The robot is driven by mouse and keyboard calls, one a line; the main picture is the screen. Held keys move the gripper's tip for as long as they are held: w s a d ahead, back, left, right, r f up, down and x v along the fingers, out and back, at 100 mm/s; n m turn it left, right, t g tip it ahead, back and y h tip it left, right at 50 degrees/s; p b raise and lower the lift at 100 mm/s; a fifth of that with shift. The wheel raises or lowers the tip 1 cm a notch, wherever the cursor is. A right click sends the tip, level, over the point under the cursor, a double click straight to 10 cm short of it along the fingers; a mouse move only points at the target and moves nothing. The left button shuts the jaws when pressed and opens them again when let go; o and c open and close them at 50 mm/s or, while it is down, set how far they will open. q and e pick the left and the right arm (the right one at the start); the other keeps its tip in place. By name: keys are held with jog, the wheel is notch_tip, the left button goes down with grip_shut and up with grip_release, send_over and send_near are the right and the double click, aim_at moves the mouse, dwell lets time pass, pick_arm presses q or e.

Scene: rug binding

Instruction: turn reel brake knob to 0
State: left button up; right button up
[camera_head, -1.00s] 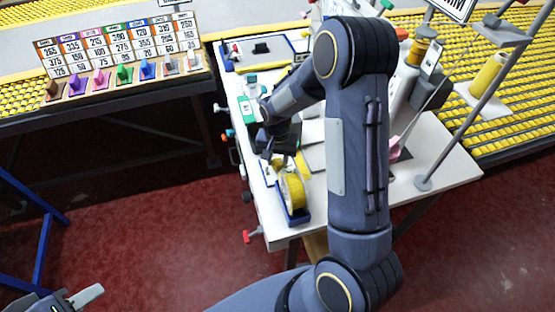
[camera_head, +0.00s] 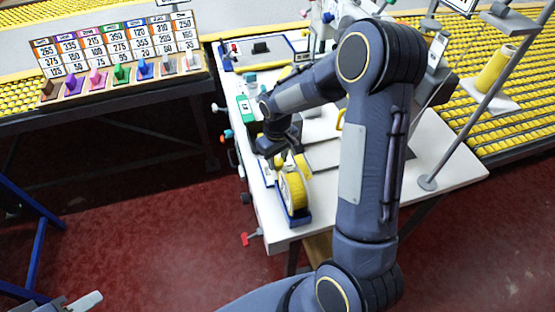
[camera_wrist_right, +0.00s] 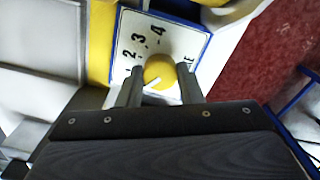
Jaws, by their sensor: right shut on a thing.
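The reel brake knob is a round yellow knob (camera_wrist_right: 159,68) with a white pointer line, on a white dial plate (camera_wrist_right: 198,42) with a blue edge. The numerals 2, 3 and 4 show on the plate; 0 is not seen. The pointer line is on the knob's near side, slanting to the lower left in the wrist view. My right gripper (camera_wrist_right: 161,84) is shut on the knob, one finger on each side. In the head view the right gripper (camera_head: 274,158) is by the yellow reel. A piece of my left gripper (camera_head: 84,302) shows at the bottom left; its jaws are unclear.
The yellow reel (camera_head: 292,190) stands in a blue holder at the white table's (camera_head: 455,160) near left corner. Clamps with colored handles line the table's left edge. A rack of colored pegs and number cards (camera_head: 118,52) is at upper left. Thread stands are at upper right.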

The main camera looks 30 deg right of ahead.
aim_at(278, 162)
jog(key=shift+n, duration=1.6)
jog(key=o, duration=1)
jog(key=shift+r, duration=0.1)
notch_tip(278, 162, up, 8)
jog(key=shift+f+b, duration=0.15)
jog(key=shift+b, duration=0.2)
